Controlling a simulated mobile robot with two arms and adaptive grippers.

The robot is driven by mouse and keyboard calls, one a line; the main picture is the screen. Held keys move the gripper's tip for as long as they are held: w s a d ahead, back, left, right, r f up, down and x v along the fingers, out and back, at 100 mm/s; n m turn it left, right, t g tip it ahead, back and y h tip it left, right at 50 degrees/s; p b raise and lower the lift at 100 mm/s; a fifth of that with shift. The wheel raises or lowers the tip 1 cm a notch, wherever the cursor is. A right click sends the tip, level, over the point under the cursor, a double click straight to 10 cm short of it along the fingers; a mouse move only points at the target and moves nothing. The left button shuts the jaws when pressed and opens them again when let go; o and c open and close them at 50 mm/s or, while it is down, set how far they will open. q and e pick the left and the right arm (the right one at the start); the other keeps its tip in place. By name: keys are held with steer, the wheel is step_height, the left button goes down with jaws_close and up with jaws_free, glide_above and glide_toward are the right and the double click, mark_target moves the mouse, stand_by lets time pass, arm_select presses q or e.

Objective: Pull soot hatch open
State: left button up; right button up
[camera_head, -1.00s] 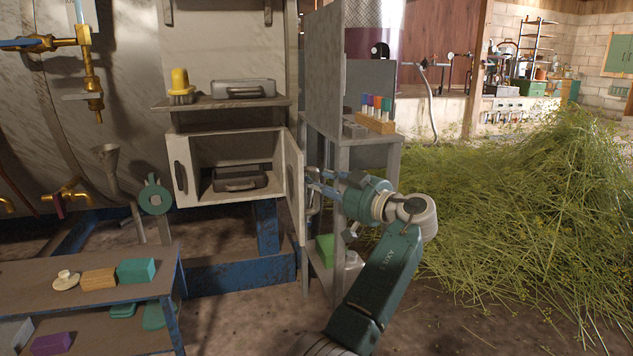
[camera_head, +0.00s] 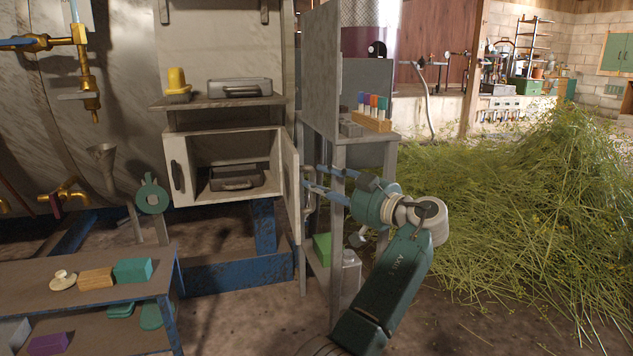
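The soot hatch appears to be the pale door (camera_head: 290,190) on the right side of the cabinet opening. It stands swung outward, seen nearly edge-on, with the opening uncovered. Its handle, on the outer right face, is partly hidden by the fingers.
A dark drawer-like box (camera_head: 236,178) sits inside the opening. A grey stand (camera_head: 368,138) with a rack of colored vials (camera_head: 371,121) is close behind my gripper. A low table (camera_head: 60,300) stands at lower left, and a hay pile (camera_head: 520,210) fills the right.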

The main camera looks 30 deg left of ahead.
arm_select(q)
steer(key=v, duration=0.9)
steer(key=shift+d, duration=0.35)
